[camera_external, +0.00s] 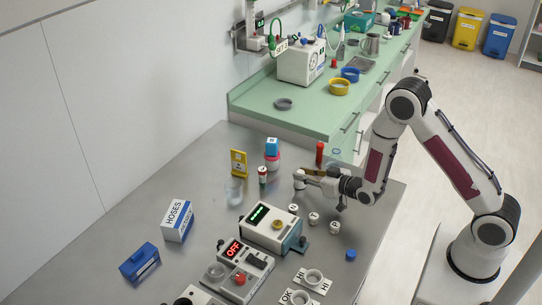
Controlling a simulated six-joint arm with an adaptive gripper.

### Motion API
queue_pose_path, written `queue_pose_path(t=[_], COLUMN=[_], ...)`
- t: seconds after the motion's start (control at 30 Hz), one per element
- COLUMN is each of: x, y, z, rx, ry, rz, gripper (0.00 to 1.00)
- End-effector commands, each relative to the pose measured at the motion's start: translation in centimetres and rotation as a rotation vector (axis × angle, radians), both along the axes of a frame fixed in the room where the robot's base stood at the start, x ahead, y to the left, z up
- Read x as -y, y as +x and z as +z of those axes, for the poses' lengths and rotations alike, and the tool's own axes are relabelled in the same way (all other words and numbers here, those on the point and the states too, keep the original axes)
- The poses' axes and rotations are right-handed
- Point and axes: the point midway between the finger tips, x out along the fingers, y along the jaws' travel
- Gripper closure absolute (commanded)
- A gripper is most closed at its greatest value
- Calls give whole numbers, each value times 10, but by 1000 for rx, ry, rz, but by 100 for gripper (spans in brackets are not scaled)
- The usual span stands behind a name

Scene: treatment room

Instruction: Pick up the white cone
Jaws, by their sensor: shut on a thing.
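My gripper (342,190) is at the end of the arm, right of the middle of the grey metal table. It is low over the tabletop and small in this view. It is shut on a pale thing (300,182) that I take to be the white cone. Its shape is too small to make out, and I cannot tell whether it touches the table. Small white pieces with dark marks (314,218) stand on the table below and left of my gripper.
A device with a green display (271,228) and one reading OFF (240,262) stand in front. A red cylinder (320,153) stands behind my gripper. A blue cap (351,255) lies to the front right. A yellow sign (238,163) and HOSES box (177,220) are left.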

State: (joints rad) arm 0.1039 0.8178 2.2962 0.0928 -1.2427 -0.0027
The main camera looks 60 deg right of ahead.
Motion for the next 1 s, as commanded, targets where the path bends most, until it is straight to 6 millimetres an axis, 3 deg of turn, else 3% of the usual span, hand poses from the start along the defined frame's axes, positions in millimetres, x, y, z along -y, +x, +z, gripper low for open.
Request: queue_pose_path(t=[1.0], x=[0], y=[0], z=[90], rx=[1], ry=[1], rz=[0], gripper=[87])
